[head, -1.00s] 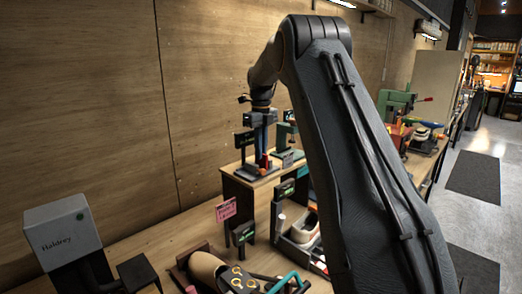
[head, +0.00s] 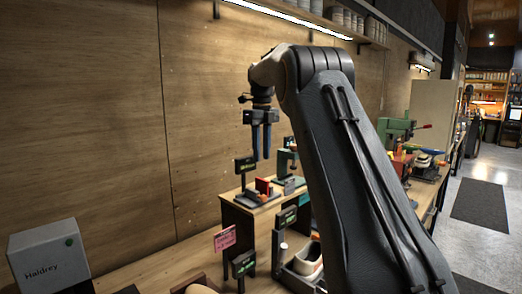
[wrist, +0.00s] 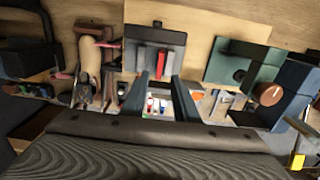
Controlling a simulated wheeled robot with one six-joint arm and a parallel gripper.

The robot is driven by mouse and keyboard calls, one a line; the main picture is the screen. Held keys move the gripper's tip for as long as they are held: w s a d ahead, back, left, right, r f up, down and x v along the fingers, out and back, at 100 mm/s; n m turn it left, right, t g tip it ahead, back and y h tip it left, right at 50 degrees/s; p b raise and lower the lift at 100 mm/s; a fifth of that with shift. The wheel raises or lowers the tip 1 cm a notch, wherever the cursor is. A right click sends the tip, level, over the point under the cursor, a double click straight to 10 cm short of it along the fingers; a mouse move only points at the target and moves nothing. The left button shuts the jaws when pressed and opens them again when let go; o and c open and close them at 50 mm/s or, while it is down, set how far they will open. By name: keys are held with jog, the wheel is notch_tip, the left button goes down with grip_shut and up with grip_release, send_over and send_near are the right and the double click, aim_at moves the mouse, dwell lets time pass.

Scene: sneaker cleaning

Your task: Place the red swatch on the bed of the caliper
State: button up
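The caliper (head: 250,201) is a dark device with a small lit sign, standing on the raised wooden shelf. The red swatch (head: 263,186) stands on its bed, and the swatch also shows in the wrist view (wrist: 161,62) as a bright red upright strip on the caliper's grey bed (wrist: 152,64). My gripper (head: 261,156) hangs above the caliper, clear of the swatch. Its two blue fingers are apart with nothing between them, as the wrist view also shows (wrist: 161,84).
A green device (head: 286,163) stands just right of the caliper on the same shelf. Below are a pink card (head: 225,238) and a rack with a shoe (head: 308,260). A grey box marked Haldrey (head: 48,255) is at the lower left. The wooden wall is close behind.

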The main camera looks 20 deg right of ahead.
jog(key=shift+r+b, duration=0.3)
jog(key=shift+r, duration=1.4)
jog(key=shift+f, duration=0.1)
jog(key=s+a+f+n+t, duration=0.1)
jog(key=s+a+f+n, duration=0.45)
jog(key=f+n, duration=0.3)
jog(key=s+a+f+n, duration=0.4)
jog(key=s+f+n, duration=0.3)
jog(key=n, duration=0.2)
jog(key=s+a+f+n, duration=0.1)
jog(key=s+f+n, duration=0.3)
jog(key=s, duration=0.3)
jog(key=s+a+f+n, duration=0.2)
jog(key=s+f+n, duration=0.2)
jog(key=s, duration=0.4)
jog(key=s+a+f+n+t, duration=0.1)
jog(key=s+a+f+n, duration=0.1)
jog(key=s+f+n, duration=0.2)
jog(key=shift+s+a+f+n, duration=0.1)
jog(key=shift+s+n, duration=0.45)
jog(key=shift+s, duration=0.5)
jog(key=shift+s+a+n, duration=0.1)
jog(key=shift+s+n, duration=0.4)
jog(key=shift+s, duration=0.5)
